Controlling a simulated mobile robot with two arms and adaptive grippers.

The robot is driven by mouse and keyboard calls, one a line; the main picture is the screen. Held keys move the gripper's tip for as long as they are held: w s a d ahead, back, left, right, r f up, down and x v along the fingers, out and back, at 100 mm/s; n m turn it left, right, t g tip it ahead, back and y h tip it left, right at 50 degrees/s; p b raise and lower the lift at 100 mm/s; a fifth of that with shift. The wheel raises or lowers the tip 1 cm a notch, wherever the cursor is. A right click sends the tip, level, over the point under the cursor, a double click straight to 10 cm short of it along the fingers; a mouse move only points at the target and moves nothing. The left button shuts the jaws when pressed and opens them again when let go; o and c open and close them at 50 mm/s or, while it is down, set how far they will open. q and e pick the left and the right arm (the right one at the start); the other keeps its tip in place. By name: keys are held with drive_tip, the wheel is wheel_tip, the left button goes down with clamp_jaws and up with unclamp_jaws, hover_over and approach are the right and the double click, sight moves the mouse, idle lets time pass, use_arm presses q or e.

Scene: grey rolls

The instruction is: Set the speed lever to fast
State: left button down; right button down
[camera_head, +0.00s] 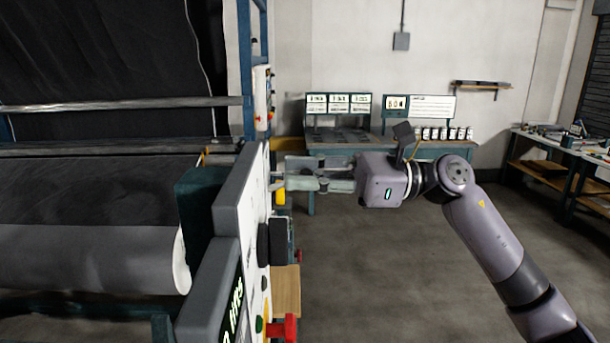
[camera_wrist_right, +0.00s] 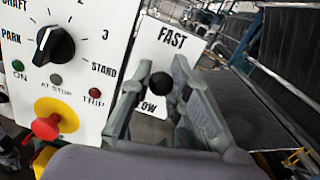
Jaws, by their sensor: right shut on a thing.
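The speed lever's round black knob (camera_wrist_right: 159,83) shows in the right wrist view, in front of a white plate (camera_wrist_right: 172,60). The plate reads FAST above the knob and a partly hidden word ending in OW below it. My right gripper (camera_wrist_right: 162,77) is shut on the knob, with one finger on each side. In the head view my right gripper (camera_head: 287,176) reaches left to the panel's edge, and the lever cannot be made out there. My left gripper is not in view.
Beside the plate, a panel carries a black rotary selector (camera_wrist_right: 54,46), small lamps and a red stop button (camera_wrist_right: 46,127) on yellow. A large grey roll (camera_head: 90,245) lies left of the panel. Benches stand at the back and right. The floor (camera_head: 400,270) between is open.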

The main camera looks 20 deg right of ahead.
drive_tip(key=c, duration=1.5)
unclamp_jaws()
drive_tip(key=shift+d, duration=0.25)
drive_tip(key=v, duration=1.1)
drive_tip(key=shift+s+d, duration=0.1)
drive_tip(key=shift+d, duration=0.2)
